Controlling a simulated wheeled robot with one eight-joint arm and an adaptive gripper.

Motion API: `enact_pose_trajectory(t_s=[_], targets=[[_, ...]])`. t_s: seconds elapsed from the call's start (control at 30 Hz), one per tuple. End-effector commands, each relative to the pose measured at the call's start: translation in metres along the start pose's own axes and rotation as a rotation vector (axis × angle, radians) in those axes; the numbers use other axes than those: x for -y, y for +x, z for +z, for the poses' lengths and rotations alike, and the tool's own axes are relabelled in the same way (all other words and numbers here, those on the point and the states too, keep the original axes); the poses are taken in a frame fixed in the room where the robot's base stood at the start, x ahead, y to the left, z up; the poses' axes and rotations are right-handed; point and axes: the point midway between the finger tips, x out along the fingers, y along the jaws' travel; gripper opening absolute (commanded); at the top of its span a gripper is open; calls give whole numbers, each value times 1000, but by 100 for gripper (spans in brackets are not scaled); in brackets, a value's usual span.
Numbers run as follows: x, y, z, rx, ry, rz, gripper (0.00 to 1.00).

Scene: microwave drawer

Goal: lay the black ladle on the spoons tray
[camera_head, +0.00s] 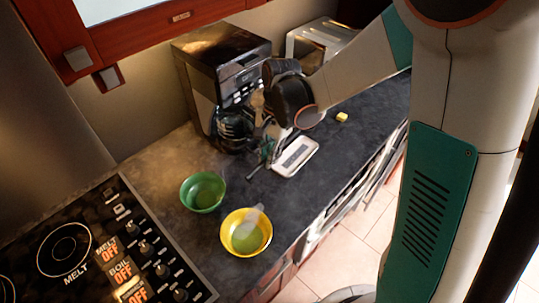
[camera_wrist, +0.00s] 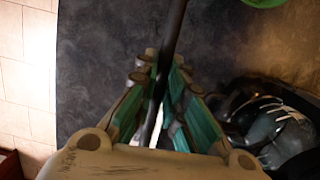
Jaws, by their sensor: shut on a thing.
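My gripper (camera_wrist: 163,100) is shut on a thin dark shaft, which appears to be the handle of the black ladle (camera_wrist: 176,25). In the wrist view the shaft runs from between the teal fingers up past the top edge. In the head view my gripper (camera_head: 270,147) is above the counter at the left end of the white spoons tray (camera_head: 301,161). A dark piece of the ladle (camera_head: 252,171) sticks out at lower left. The ladle's bowl is not clearly seen. The tray lies flat, partly hidden by my gripper.
A coffee maker (camera_head: 197,83) with a glass carafe (camera_head: 232,130) stands close behind my gripper. A green bowl (camera_head: 203,193) and a yellow bowl (camera_head: 246,232) holding a pale utensil stand nearer. A small yellow block (camera_head: 342,117) lies right. The stove (camera_head: 95,250) is at lower left.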

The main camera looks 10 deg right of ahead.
Motion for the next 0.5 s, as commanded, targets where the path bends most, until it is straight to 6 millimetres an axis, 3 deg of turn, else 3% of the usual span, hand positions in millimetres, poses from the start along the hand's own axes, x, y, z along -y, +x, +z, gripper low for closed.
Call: enact_pose_trajectory(t_s=[0.5], targets=[[0, 40, -7, 0, 0, 0, 0]])
